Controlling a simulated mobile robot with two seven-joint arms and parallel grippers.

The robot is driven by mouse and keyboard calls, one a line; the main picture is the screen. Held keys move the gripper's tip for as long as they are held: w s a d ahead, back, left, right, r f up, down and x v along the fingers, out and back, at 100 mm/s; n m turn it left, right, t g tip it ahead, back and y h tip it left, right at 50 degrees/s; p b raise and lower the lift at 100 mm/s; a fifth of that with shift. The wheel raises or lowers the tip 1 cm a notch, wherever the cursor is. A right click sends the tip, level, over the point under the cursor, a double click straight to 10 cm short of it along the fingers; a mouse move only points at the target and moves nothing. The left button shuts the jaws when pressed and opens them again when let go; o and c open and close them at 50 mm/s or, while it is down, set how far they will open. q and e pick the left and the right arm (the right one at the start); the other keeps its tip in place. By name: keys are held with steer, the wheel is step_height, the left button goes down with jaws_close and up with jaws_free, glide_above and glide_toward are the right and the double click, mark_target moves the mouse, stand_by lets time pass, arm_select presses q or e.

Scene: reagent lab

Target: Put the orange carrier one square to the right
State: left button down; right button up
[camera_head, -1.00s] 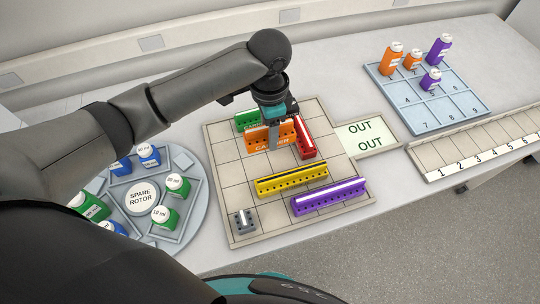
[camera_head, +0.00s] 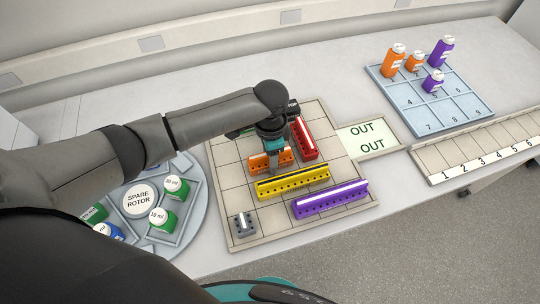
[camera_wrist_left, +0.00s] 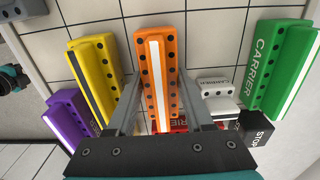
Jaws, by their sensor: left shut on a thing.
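The orange carrier (camera_head: 258,163) is a long block with a white stripe and dark holes. It is on or just above the tiled board (camera_head: 233,190), behind the yellow carrier (camera_head: 292,182) and left of the red carrier (camera_head: 303,139). My left gripper (camera_head: 275,146) reaches down over it, shut on it, and hides part of it. In the left wrist view the orange carrier (camera_wrist_left: 157,65) stands between the two fingers. Whether its underside touches the board I cannot tell. My right gripper is not in view.
The purple carrier (camera_head: 330,199) and a small grey block (camera_head: 242,225) are at the board's front. The green carrier (camera_wrist_left: 283,70), a white carrier (camera_wrist_left: 217,92) and a black STOP block (camera_wrist_left: 257,131) show in the wrist view. The OUT plate (camera_head: 367,140) adjoins the board's right side.

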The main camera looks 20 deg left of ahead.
arm_select(q)
steer(key=shift+f, duration=0.15)
steer(key=shift+c, duration=1.4)
jaws_free()
step_height(320, 180, up, 12)
steer(key=shift+r+p, duration=0.2)
steer(key=shift+p, duration=0.65)
